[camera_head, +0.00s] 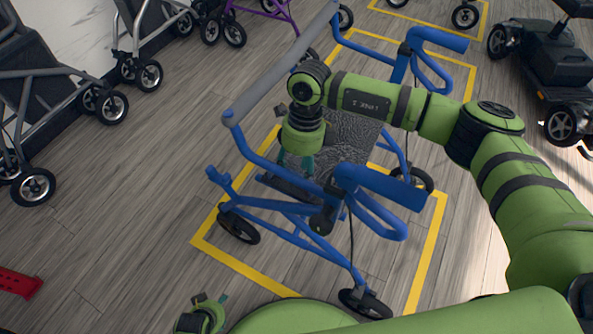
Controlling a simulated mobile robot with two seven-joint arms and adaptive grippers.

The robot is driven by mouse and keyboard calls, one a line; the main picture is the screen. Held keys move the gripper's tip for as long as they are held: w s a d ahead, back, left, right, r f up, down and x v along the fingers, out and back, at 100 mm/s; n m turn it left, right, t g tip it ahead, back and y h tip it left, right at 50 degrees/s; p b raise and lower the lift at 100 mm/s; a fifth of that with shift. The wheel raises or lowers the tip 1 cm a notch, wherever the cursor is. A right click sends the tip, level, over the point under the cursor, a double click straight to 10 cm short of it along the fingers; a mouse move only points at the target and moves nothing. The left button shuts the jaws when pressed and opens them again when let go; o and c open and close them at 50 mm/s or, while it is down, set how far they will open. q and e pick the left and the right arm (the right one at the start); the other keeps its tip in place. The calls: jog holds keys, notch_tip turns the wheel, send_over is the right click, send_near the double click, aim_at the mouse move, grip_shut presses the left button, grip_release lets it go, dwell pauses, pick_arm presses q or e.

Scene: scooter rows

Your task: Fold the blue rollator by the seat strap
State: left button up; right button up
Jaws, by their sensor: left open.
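The blue rollator (307,242) stands upright and spread open on the floor. Its grey textured seat (352,137) spans the middle of the frame. The seat strap cannot be told from the dark seat, and my wrist hides part of that area. I cannot tell whether the fingers touch the seat.
Yellow floor lines (243,267) mark a bay around the rollator. Grey rollators (32,105) stand at the left, a purple one (262,12) behind. A dark scooter (555,65) is at the upper right. A red object (18,283) lies at lower left.

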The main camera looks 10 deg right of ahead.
jog(key=shift+s+a+f, duration=0.1)
jog(key=shift+f, duration=0.55)
